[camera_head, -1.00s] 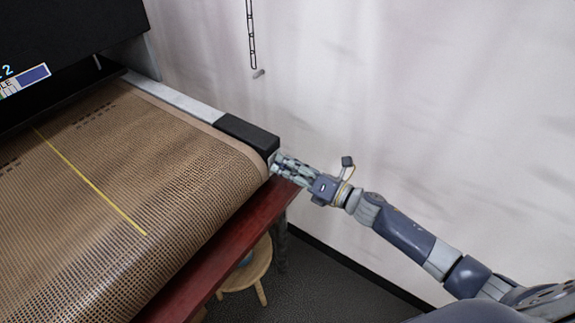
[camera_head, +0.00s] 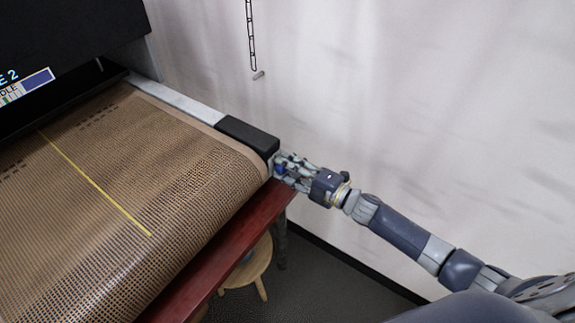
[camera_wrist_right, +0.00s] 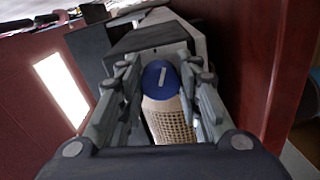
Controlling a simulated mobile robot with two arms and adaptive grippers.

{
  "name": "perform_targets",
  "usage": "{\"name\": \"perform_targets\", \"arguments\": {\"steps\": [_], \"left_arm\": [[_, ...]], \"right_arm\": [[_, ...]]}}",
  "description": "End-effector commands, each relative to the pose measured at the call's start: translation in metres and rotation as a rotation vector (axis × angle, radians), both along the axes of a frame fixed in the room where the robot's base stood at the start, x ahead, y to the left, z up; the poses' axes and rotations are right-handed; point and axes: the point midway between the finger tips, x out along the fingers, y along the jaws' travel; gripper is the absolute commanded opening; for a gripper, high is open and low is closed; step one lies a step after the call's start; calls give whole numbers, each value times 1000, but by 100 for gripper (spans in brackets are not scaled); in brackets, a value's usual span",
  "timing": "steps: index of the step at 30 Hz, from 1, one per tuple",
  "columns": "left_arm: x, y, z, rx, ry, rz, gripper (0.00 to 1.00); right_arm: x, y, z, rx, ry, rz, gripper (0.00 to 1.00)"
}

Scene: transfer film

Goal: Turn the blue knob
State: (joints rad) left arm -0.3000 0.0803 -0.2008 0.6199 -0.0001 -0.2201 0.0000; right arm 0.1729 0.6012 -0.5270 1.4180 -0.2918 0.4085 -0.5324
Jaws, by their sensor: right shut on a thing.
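The blue knob (camera_wrist_right: 159,77) is round, with a pale line on its face that leans slightly off upright in the right wrist view. It sits on the end of the dark block at the conveyor's corner. In the head view only a small blue patch of the knob (camera_head: 279,170) shows between the fingers. My right gripper (camera_head: 281,166) is shut on the knob, with one finger on each side of it in the right wrist view (camera_wrist_right: 160,72). My left gripper is out of view.
The brown mesh conveyor belt (camera_head: 130,200) with a yellow line lies to the left, over a red table edge (camera_head: 225,255). The black end block (camera_head: 248,136) is beside my gripper. A wooden stool (camera_head: 250,270) stands below. A chain hangs by the white wall.

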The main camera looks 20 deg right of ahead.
Motion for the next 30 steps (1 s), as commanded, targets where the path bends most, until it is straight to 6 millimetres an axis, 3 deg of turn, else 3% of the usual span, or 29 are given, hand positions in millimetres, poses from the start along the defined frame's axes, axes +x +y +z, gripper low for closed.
{"name": "perform_targets", "arguments": {"steps": [30], "left_arm": [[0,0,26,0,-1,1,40]], "right_arm": [[0,1,-2,733,573,-2,8]]}}
